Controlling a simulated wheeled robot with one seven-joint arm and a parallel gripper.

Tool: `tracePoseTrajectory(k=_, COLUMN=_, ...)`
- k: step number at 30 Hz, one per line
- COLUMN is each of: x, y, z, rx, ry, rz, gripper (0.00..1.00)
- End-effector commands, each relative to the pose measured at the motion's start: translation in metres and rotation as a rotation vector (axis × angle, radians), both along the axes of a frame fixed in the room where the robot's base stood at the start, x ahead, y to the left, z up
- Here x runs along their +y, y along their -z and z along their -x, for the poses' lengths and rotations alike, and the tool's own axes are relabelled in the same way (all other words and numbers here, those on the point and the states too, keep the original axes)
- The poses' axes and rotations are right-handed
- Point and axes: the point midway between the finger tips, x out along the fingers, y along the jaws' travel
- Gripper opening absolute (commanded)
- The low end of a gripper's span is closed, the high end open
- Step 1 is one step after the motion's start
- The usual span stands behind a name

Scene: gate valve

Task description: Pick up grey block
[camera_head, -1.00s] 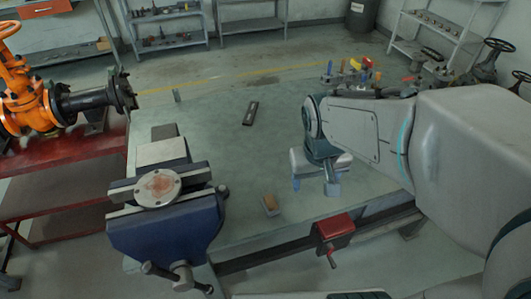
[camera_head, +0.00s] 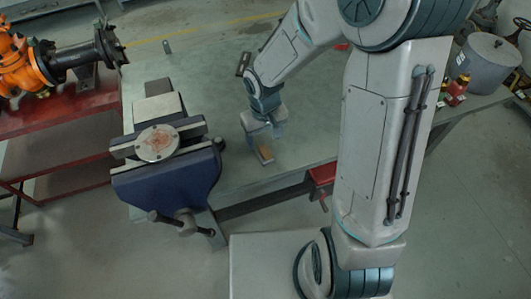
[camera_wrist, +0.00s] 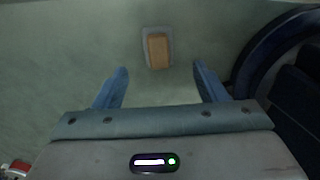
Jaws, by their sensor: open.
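The grey block (camera_head: 265,155) with a tan top is on the workbench, close by my gripper (camera_head: 264,138) in the head view. In the wrist view the block (camera_wrist: 158,48) shows its tan top with a grey rim around it. It appears just beyond and between the fingertips of my gripper (camera_wrist: 160,70). The fingers are apart and nothing is between them. The block looks clear of both fingers; the height gap is hard to tell.
A blue vise (camera_head: 165,185) with a round metal disc stands left of the block. A red box (camera_head: 321,177) is at the bench's front edge. An orange valve (camera_head: 22,65) is at far left. The bench around the block is clear.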

Motion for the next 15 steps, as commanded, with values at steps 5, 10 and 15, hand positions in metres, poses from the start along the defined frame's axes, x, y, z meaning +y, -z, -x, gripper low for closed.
tracePoseTrajectory(k=5, x=0.0, y=0.018, z=0.0, rx=0.001, ry=0.0, rz=0.001, gripper=0.65)
tracePoseTrajectory(k=10, x=-0.001, y=0.028, z=0.001, rx=0.002, ry=-0.001, rz=0.001, gripper=0.65)
tracePoseTrajectory(k=15, x=-0.002, y=0.05, z=0.002, rx=0.004, ry=-0.001, rz=0.001, gripper=0.65)
